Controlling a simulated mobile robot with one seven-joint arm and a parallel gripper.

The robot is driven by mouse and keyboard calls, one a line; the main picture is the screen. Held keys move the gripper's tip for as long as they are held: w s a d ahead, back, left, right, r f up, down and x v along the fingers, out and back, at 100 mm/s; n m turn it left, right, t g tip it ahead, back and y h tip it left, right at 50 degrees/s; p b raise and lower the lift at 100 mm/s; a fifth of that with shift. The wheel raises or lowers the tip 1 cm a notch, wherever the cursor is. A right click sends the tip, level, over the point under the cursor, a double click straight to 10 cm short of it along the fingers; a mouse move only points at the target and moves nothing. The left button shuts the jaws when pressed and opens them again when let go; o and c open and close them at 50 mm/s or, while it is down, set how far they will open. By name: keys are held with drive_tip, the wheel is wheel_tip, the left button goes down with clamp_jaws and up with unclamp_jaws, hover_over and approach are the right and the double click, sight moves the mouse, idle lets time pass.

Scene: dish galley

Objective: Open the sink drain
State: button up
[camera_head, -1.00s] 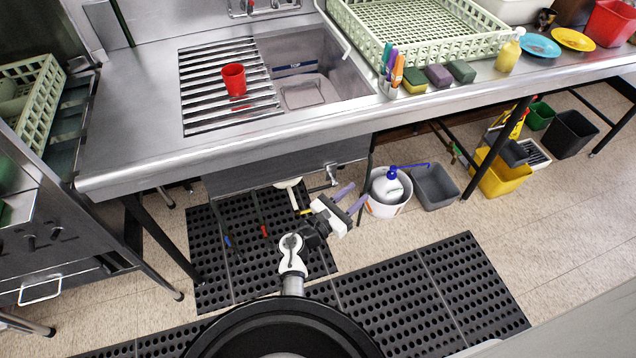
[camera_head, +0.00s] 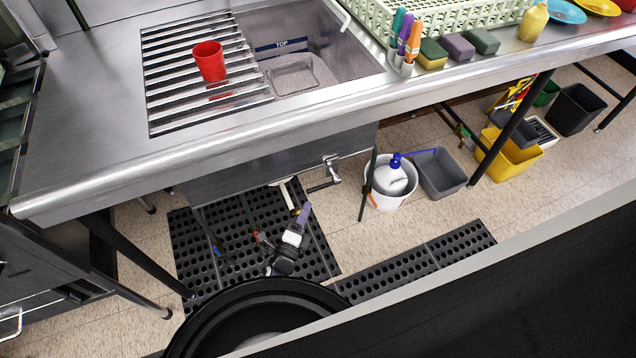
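The steel sink basin (camera_head: 325,45) is in the counter, with a rectangular fitting or shallow pan (camera_head: 305,78) on its floor; I cannot tell if this is the drain. Beneath the basin's front, a metal valve-like fitting with a handle (camera_head: 331,168) sticks out at its lower right. A pale pipe (camera_head: 287,195) hangs nearby. My gripper (camera_head: 304,210) is low under the sink, below and left of that fitting and apart from it in the picture. Only one purple finger shows clearly, so its opening is hidden. No object shows in it.
A slatted rack (camera_head: 165,100) with a red cup (camera_head: 210,62) covers the sink's left part. A white bucket (camera_head: 385,200) and grey bin (camera_head: 440,172) stand right of the fitting. A dark table leg (camera_head: 368,185) stands between. Black mats (camera_head: 200,245) cover the floor.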

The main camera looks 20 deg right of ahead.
drive_tip(key=b+x, duration=0.3)
drive_tip(key=x, duration=0.5)
drive_tip(key=shift+d+f, duration=0.1)
drive_tip(key=shift+f, duration=0.1)
drive_tip(key=shift+b+x, duration=0.65)
drive_tip(key=shift+x, duration=0.6)
drive_tip(key=shift+w+r, duration=0.1)
drive_tip(key=shift+r, duration=0.1)
drive_tip(key=shift+c, duration=0.2)
clamp_jaws()
